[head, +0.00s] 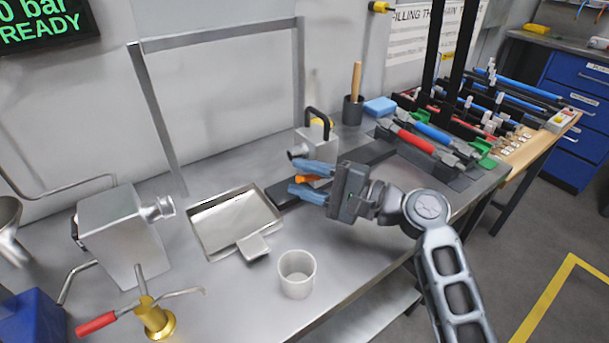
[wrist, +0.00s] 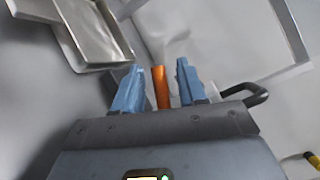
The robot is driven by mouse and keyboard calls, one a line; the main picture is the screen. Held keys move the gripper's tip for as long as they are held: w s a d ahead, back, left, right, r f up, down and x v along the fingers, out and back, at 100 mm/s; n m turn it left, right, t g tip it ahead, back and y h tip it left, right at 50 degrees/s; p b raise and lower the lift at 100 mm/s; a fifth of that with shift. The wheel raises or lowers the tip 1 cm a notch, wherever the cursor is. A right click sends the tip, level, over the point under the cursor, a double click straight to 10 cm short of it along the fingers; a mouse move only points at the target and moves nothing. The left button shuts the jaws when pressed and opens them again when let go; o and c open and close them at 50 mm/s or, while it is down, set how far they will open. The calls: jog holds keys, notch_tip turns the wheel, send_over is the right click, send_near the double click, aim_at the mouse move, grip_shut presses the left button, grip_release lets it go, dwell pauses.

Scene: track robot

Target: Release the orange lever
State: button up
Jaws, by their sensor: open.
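The orange lever (head: 308,178) shows in the head view at the small metal unit with a black handle (head: 318,132) on the bench. In the wrist view the orange lever (wrist: 161,88) stands between the two blue fingers. My gripper (head: 300,178) is open around the lever, with one finger on each side of it. The gripper also shows in the wrist view (wrist: 157,85), with a gap visible on both sides of the lever. Part of the metal unit is hidden behind my gripper.
A metal tray (head: 262,222) lies left of my gripper, and a white cup (head: 297,274) stands in front. A metal box with a nozzle (head: 112,238) and a brass fitting with a red handle (head: 150,314) are at the left. Red and blue tools (head: 410,139) lie at the right.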

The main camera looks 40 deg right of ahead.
jog(key=shift+w, duration=0.15)
jog(key=shift+a, duration=0.1)
jog(key=shift+c, duration=0.3)
grip_shut()
